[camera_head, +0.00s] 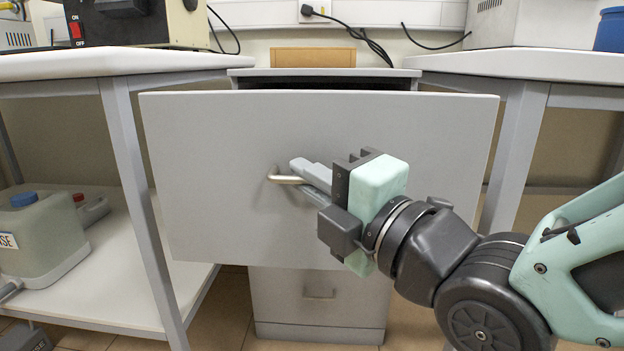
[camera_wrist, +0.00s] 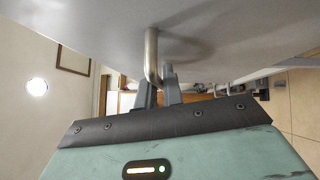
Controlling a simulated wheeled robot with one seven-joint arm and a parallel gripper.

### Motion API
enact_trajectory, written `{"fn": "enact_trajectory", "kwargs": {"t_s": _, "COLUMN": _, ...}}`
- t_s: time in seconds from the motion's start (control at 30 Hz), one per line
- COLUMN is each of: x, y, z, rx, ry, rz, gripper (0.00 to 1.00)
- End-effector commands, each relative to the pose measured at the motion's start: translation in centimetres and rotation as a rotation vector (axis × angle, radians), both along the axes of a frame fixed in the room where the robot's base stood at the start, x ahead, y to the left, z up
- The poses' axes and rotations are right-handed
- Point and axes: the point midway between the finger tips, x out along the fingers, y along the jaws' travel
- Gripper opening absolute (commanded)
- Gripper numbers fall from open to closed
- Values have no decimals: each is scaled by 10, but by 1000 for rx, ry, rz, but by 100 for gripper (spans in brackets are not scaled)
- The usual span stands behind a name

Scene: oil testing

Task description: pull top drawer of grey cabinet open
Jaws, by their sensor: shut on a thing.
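The grey cabinet (camera_head: 320,334) stands between two benches. Its top drawer (camera_head: 220,150) is pulled out toward me, with a dark gap (camera_head: 320,84) showing behind the top of its front. My gripper (camera_head: 306,172) is at the middle of the drawer front, with its fingers shut on the metal drawer handle (camera_head: 284,179). The handle also shows in the wrist view (camera_wrist: 152,58), running down to the grey fingers (camera_wrist: 160,86). The drawer's inside is hidden by its front. The lower drawer, with its handle (camera_head: 319,294), appears shut.
White benches flank the cabinet on the left (camera_head: 110,62) and right (camera_head: 520,64), their legs close to the drawer front. A canister with a blue cap (camera_head: 40,238) sits on the left lower shelf. Tiled floor shows below.

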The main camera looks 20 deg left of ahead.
Motion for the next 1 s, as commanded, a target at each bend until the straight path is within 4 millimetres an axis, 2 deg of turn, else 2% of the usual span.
{"fn": "enact_trajectory", "kwargs": {"t_s": 0.1, "x": 0, "y": 0, "z": -1, "rx": -3, "ry": 1, "rz": 0, "gripper": 0}}
{"fn": "enact_trajectory", "kwargs": {"t_s": 0.2, "x": 0, "y": 0, "z": -1, "rx": -3, "ry": 1, "rz": -1, "gripper": 30}}
{"fn": "enact_trajectory", "kwargs": {"t_s": 0.5, "x": 0, "y": -1, "z": 0, "rx": -1, "ry": 0, "rz": 0, "gripper": 30}}
{"fn": "enact_trajectory", "kwargs": {"t_s": 0.63, "x": -4, "y": -9, "z": 0, "rx": -2, "ry": 1, "rz": -1, "gripper": 30}}
{"fn": "enact_trajectory", "kwargs": {"t_s": 0.77, "x": -12, "y": -30, "z": -2, "rx": -2, "ry": 1, "rz": -2, "gripper": 30}}
{"fn": "enact_trajectory", "kwargs": {"t_s": 0.93, "x": -29, "y": -66, "z": -7, "rx": -4, "ry": 2, "rz": -4, "gripper": 30}}
{"fn": "enact_trajectory", "kwargs": {"t_s": 1.0, "x": -33, "y": -74, "z": -15, "rx": 4, "ry": -2, "rz": -2, "gripper": 30}}
